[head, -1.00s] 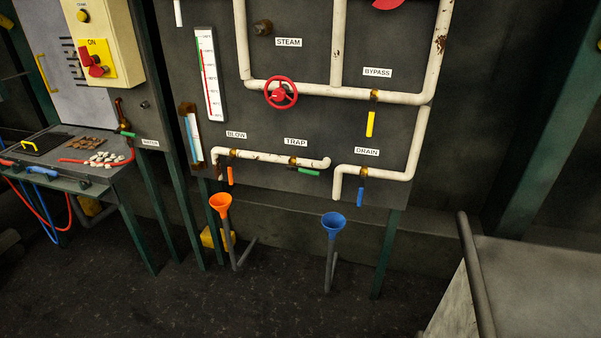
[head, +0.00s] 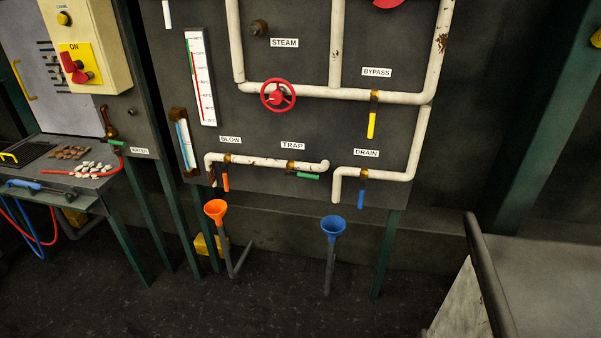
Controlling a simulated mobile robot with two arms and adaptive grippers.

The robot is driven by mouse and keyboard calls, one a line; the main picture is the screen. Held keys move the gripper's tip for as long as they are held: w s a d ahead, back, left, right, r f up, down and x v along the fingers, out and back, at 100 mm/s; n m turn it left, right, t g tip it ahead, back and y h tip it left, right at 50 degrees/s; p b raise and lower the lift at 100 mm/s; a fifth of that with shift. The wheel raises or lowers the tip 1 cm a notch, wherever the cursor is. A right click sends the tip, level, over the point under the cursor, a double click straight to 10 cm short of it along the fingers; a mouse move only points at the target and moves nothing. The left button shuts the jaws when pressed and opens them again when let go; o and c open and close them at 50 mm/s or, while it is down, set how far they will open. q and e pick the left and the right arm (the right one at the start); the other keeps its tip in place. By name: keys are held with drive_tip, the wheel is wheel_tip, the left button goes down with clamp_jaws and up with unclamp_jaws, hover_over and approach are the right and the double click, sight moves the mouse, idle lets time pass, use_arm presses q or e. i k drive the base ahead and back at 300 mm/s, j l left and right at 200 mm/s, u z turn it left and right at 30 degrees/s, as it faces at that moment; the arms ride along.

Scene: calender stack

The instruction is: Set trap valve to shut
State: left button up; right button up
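The trap valve is a brass body with a green handle (head: 307,176) on the lower white pipe, under the TRAP label (head: 292,146). The green handle lies nearly level, along the pipe, and points right. To its left on the same pipe is the blow valve, whose orange handle (head: 226,182) hangs straight down. Neither of my grippers shows in the head view.
A blue drain handle (head: 361,193) and a yellow bypass handle (head: 371,125) hang down. A red handwheel (head: 278,95) sits above. An orange funnel (head: 216,210) and a blue funnel (head: 333,227) stand below. A grey surface (head: 545,280) is at lower right; floor before the panel is clear.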

sight(313, 177)
drive_tip(key=i+j+z, duration=0.2)
drive_tip(key=j, duration=0.15)
drive_tip(key=i+j+z, duration=0.1)
drive_tip(key=j+z, duration=0.15)
drive_tip(key=j, duration=0.15)
drive_tip(key=j+z, duration=0.2)
drive_tip(key=j, duration=0.15)
drive_tip(key=i, duration=0.05)
